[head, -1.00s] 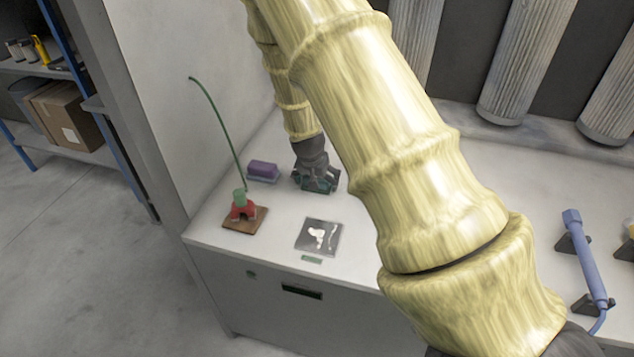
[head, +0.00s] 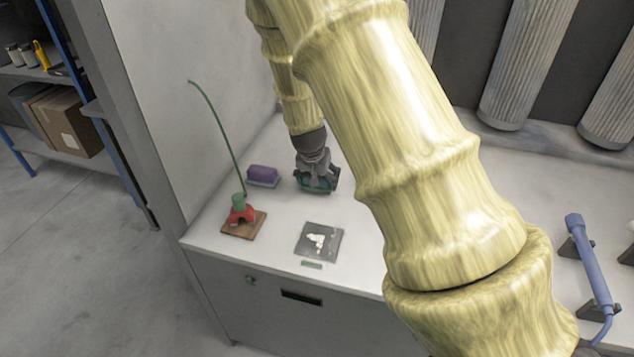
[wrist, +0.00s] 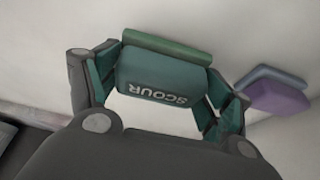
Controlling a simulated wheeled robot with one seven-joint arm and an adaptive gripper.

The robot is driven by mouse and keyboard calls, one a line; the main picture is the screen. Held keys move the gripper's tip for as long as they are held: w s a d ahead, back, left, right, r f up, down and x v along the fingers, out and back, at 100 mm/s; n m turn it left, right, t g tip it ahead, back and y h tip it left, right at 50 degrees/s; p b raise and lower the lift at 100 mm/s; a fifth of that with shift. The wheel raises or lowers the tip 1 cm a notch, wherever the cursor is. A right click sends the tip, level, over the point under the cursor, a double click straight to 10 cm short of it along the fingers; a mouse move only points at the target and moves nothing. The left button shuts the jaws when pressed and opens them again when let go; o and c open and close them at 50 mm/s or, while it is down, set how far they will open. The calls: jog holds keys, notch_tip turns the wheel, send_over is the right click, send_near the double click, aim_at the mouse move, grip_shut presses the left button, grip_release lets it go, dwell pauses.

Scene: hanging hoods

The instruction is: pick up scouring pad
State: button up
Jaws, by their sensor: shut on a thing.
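The scouring pad (wrist: 160,78) is a teal block marked "SCOUR" with a green layer along one side. In the wrist view it sits between the two fingers of my gripper (wrist: 160,92), which is shut on it. In the head view my gripper (head: 316,184) is over the back left of the white counter, and only a teal bit of the pad shows beneath it. I cannot tell from the head view how far the pad is above the counter.
A purple sponge-like block (head: 263,174) lies just left of my gripper. A red holder on a brown board (head: 243,222) carries a tall thin green rod. A dark square plate with white patches (head: 319,240) lies in front. A blue tube (head: 590,262) is at the right.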

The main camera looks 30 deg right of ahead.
jog(key=s+a+b, duration=0.1)
jog(key=s, duration=0.3)
jog(key=s+a+r, duration=0.1)
jog(key=s+a, duration=0.1)
jog(key=s, duration=0.3)
jog(key=s+a+b, duration=0.1)
jog(key=s+a, duration=0.1)
jog(key=s, duration=0.2)
jog(key=shift+s+a+r+b, duration=0.15)
jog(key=shift+s+b, duration=0.15)
jog(key=shift+s, duration=0.1)
